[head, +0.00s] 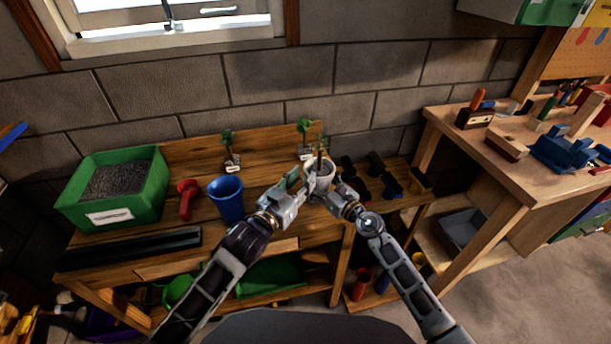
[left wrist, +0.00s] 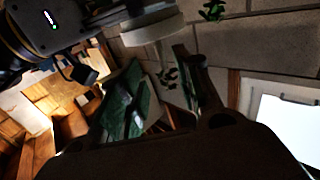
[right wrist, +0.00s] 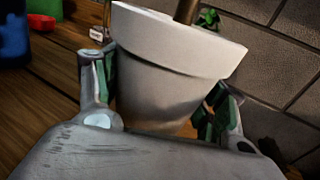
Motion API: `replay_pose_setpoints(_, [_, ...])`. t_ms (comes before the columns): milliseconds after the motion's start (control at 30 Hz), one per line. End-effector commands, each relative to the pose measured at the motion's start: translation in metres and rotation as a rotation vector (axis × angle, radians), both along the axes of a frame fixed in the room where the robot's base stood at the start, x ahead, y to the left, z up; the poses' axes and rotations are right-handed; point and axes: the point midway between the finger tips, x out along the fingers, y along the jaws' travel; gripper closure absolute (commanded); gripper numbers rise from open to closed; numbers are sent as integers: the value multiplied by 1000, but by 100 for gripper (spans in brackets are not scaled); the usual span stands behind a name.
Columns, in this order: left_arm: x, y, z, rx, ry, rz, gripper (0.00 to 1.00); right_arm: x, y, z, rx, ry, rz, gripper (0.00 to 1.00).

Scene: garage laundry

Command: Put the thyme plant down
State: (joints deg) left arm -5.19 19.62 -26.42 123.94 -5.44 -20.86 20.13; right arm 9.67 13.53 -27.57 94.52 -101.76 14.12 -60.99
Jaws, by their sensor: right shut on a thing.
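A white plant pot (head: 318,177) with a brown stem is held between the fingers of my right gripper (head: 334,190). In the right wrist view the pot (right wrist: 165,75) fills the middle, with a green-padded finger on each side. It is slightly tilted in that view; its leaves are mostly out of view. Whether its base touches the bench is hidden. My left gripper (head: 298,188) is close to the pot's left side in the head view. In the left wrist view its fingers (left wrist: 165,100) are apart with nothing between them, and the pot (left wrist: 153,28) is beyond them.
Two small labelled seedlings (head: 229,150) (head: 304,132) stand at the back of the wooden bench (head: 190,150). A blue cup (head: 226,200), red object (head: 187,198) and green soil bin (head: 115,190) are to the left. Small dark pots (head: 375,180) sit to the right.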

Motion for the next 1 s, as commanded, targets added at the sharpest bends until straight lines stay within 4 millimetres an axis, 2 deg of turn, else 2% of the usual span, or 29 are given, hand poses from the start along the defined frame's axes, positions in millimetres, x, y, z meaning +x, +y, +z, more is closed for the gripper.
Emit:
replay_pose_setpoints(300, [-13,7,0,0,1,0,66,0,0,0,1,-1,0,56])
replay_pose_setpoints(800, [-14,7,0,0,0,0,66,0,0,1,1,-1,0,56])
replay_pose_setpoints(833, [-14,7,0,0,0,0,66,0,0,1,1,-1,0,26])
replay_pose_setpoints(1000, [-14,7,0,0,0,0,66,0,0,0,1,-1,0,4])
